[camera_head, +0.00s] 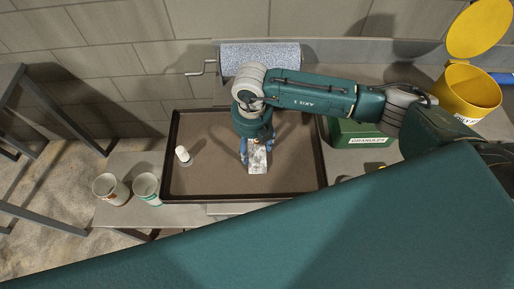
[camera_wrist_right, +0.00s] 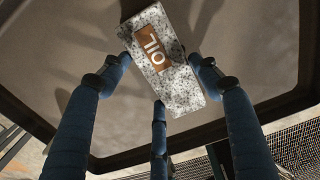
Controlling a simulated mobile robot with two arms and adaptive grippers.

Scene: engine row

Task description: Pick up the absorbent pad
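The absorbent pad (camera_head: 258,161) is a flat, speckled grey-white rectangle in the dark-rimmed tray (camera_head: 215,183). In the right wrist view the pad (camera_wrist_right: 178,82) lies at a slant and bears a brown label reading OIL. My right gripper (camera_head: 255,150) reaches down over the pad from above. In the wrist view its blue fingers (camera_wrist_right: 160,78) are spread around the pad's near part, with the fingertips close to its edges. Whether any tip touches the pad is unclear. The gripper hides part of the pad in the head view. My left gripper is not in view.
A small white cylinder (camera_head: 183,156) stands in the tray's left part. Two cups (camera_head: 146,187) stand left of the tray. A speckled roll with a crank (camera_head: 260,57) is behind, a green granules box (camera_head: 362,134) to the right, and an open yellow bin (camera_head: 468,91) farther right.

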